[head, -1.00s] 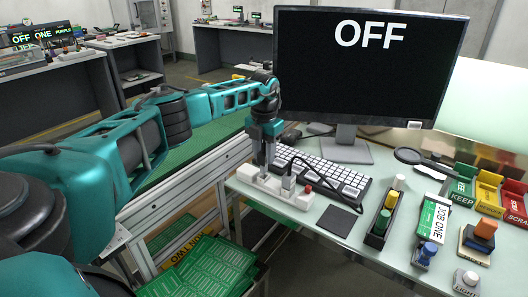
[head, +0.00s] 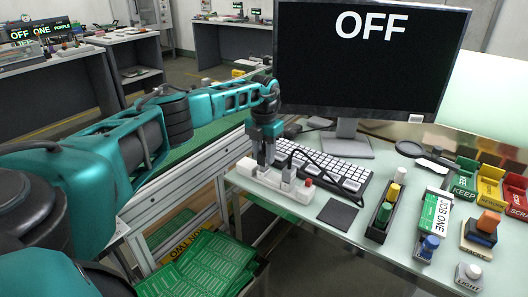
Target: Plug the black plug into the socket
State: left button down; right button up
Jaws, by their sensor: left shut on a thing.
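A white power strip (head: 297,191) with a red switch lies along the left edge of the desk. My left gripper (head: 264,163) points straight down over the strip's left half. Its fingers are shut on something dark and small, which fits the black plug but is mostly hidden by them. I cannot tell whether it is in the socket or just above it. A grey plug (head: 289,171) with a black cable stands in the strip just right of the gripper. My right gripper is not in view.
A monitor (head: 365,65) reading OFF stands behind a white keyboard (head: 328,168). A black pad (head: 338,215), a holder with colored pegs (head: 381,218) and a JOB ONE card (head: 435,217) lie to the right. Green boards (head: 205,262) sit in a bin below.

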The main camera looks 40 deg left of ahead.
pick_arm(q)
jog(key=shift+f+b, duration=0.45)
jog(key=shift+f, duration=0.35)
jog(key=c, duration=0.7)
grip_release()
jog(key=shift+o, duration=0.2)
notch_tip(320, 180, up, 13)
jog(key=shift+f+p, duration=0.1)
jog(key=shift+p, duration=0.2)
jog(key=shift+s, duration=0.1)
